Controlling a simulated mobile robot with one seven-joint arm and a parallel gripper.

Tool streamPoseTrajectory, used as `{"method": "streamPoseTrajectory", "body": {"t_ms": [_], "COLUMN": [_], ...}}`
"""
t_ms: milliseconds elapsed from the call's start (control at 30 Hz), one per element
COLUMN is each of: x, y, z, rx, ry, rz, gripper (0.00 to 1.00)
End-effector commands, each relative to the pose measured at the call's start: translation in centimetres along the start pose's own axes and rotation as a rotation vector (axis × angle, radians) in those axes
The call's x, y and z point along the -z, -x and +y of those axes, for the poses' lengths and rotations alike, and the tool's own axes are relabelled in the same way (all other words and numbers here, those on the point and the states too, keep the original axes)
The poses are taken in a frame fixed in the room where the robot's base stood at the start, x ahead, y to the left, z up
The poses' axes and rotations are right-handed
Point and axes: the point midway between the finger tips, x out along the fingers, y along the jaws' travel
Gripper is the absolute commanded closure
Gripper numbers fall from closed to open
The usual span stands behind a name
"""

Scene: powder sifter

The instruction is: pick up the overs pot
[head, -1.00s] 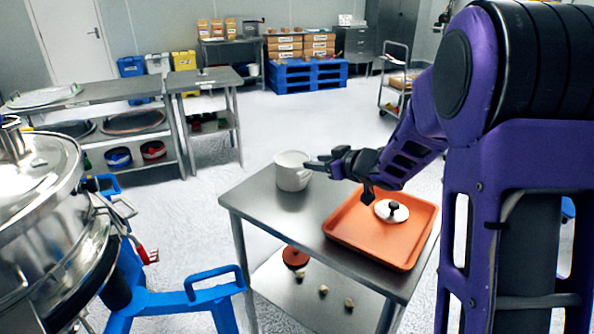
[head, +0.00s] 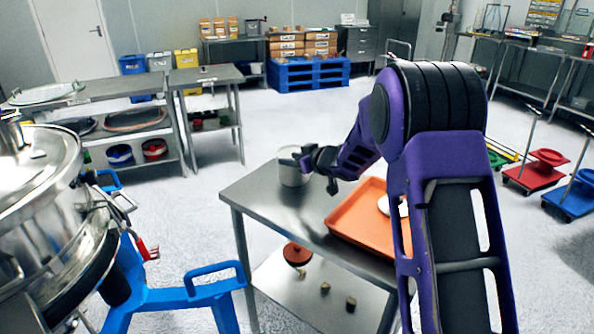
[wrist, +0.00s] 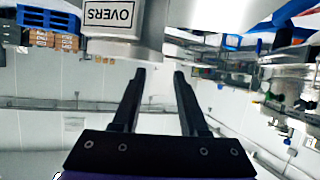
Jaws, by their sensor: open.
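The overs pot (head: 292,178) is a pale metal pot standing upright on the steel table (head: 262,205), near its far left corner. Its white OVERS label (wrist: 112,16) shows upside down at the top of the wrist view. My gripper (head: 301,158) is at the pot's upper right side in the head view and covers part of its rim. In the wrist view my gripper (wrist: 159,74) is open, with nothing between its two fingers; the pot lies beyond the fingertips, toward the top. Whether a finger touches the pot I cannot tell.
An orange tray (head: 352,222) is on the table's right, with a white lid (head: 384,205) partly hidden by my arm. The lower shelf (head: 285,285) holds a red-brown disc (head: 297,254) and small lumps. A steel sifter (head: 40,200) on a blue frame (head: 185,297) stands left.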

Motion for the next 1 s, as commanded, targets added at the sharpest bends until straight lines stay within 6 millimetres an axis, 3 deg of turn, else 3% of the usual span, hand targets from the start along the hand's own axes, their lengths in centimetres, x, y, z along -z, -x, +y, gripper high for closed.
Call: {"method": "streamPoseTrajectory", "body": {"t_ms": [300, 600, 833, 1000], "x": [-0.2, -0.1, -0.1, -0.1], "y": [-4.4, -4.8, -4.8, -4.8], "z": [-0.1, 0.0, 0.0, 0.0], "rx": [0.001, 0.000, 0.000, 0.000], "ry": [0.000, -0.001, 0.000, -0.001], "rz": [-0.001, -0.001, -0.001, -0.001], "gripper": [0.57, 0.57, 0.98, 1.00]}}
